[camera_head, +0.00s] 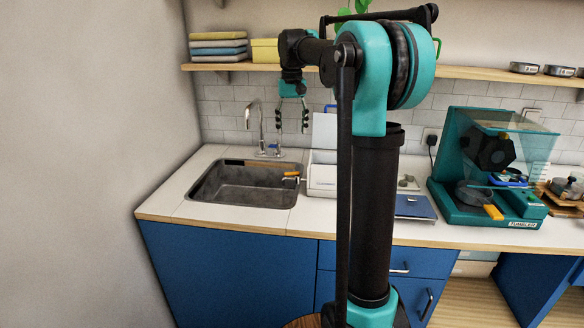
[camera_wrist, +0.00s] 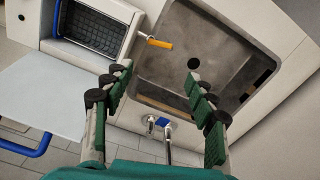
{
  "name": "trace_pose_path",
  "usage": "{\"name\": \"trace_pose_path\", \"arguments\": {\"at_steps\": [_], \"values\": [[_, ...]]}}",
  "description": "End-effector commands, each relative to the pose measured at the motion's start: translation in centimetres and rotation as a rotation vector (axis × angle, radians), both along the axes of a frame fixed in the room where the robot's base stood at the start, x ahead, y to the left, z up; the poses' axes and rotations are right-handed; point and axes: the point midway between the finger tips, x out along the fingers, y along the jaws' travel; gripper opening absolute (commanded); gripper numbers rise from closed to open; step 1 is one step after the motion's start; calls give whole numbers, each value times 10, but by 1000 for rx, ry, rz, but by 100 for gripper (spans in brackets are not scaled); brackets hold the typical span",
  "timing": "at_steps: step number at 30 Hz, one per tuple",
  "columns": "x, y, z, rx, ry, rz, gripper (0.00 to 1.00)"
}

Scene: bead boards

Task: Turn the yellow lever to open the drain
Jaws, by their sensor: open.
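The yellow-orange lever (camera_head: 291,174) sits at the right rim of the metal sink (camera_head: 205,188). In the wrist view the lever (camera_wrist: 159,44) reaches over the rim of the sink (camera_wrist: 225,60), whose dark round drain hole (camera_wrist: 194,64) shows in the basin floor. My gripper (camera_head: 292,127) hangs above the counter behind the sink, level with the tiled wall. In the wrist view its two green fingers (camera_wrist: 166,104) are spread wide with nothing between them. It is apart from the lever.
A faucet (camera_head: 262,135) stands behind the sink and shows between my fingers in the wrist view (camera_wrist: 167,137). A white box with a raised lid (camera_head: 322,172) stands right of the lever. A teal tumbler machine (camera_head: 490,175) is farther right. A shelf (camera_head: 480,74) runs above.

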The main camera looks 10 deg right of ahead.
Motion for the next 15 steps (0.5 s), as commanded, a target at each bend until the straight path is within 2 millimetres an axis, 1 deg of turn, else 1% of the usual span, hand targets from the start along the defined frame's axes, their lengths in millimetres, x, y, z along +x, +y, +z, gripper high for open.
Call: {"name": "trace_pose_path", "arguments": {"at_steps": [3,15], "values": [[0,0,-24,0,0,0,57],[0,0,-103,0,-1,0,57]]}}
